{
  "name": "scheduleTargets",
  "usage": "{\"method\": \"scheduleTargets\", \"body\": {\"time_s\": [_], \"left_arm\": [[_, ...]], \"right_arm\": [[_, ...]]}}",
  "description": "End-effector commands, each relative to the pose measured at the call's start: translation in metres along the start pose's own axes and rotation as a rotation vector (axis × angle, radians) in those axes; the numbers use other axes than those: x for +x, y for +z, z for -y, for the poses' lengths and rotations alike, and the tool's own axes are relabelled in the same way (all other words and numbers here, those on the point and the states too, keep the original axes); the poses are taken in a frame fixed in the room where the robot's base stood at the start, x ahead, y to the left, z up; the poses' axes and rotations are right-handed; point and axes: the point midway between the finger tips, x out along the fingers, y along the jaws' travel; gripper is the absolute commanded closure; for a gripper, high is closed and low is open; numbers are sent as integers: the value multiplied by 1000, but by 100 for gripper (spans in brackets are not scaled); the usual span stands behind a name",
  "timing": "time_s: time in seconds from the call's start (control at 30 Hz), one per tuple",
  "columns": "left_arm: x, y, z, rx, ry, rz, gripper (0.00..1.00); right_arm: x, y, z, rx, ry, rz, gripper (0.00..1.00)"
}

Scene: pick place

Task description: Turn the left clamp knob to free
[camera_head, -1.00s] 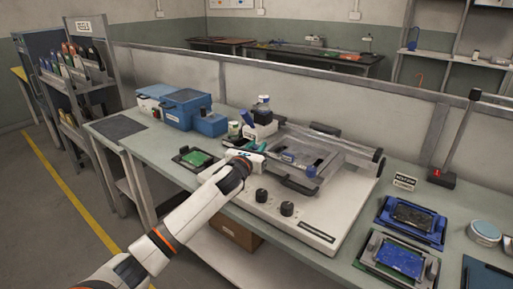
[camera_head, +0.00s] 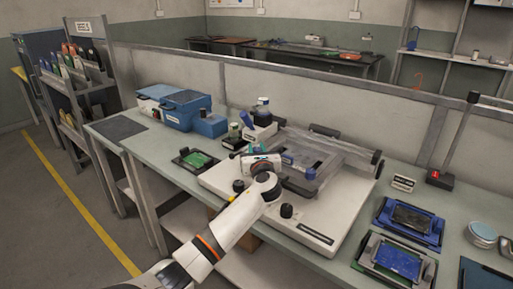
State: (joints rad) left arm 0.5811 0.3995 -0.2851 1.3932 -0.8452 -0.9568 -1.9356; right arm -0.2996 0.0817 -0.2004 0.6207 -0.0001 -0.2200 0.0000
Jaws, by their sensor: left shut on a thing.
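The white stencil printer (camera_head: 322,222) stands on the bench, with a grey metal frame (camera_head: 333,160) on top. My left gripper (camera_head: 260,160) is at the left side of this frame, with its white hand over the printer. It is shut on the left clamp knob, which the hand hides. A blue knob (camera_head: 310,173) shows at the front of the frame, to the right of my gripper. Black knobs show on the printer's front, at the left (camera_head: 239,186) and right (camera_head: 287,211) of my arm. My right gripper is not in view.
A green board (camera_head: 199,160) lies in a black holder to the left. Blue boxes (camera_head: 186,108) and bottles (camera_head: 262,112) stand behind. Blue trays (camera_head: 410,218) lie at the right, near a post with a red-lit base (camera_head: 440,178). A low partition runs along the bench's back.

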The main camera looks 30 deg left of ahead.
Motion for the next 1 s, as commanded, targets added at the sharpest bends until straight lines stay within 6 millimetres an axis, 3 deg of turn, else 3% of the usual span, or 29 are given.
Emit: {"method": "scheduleTargets", "body": {"time_s": [0.4, 0.97, 1.0], "left_arm": [[0, -1, -1, -1, -214, 0, 96], [0, 0, 0, 1, -249, 1, 96], [0, 0, 0, 1, -249, 1, 72]], "right_arm": [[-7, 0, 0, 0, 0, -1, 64], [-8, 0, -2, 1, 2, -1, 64], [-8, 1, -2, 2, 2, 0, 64]]}}
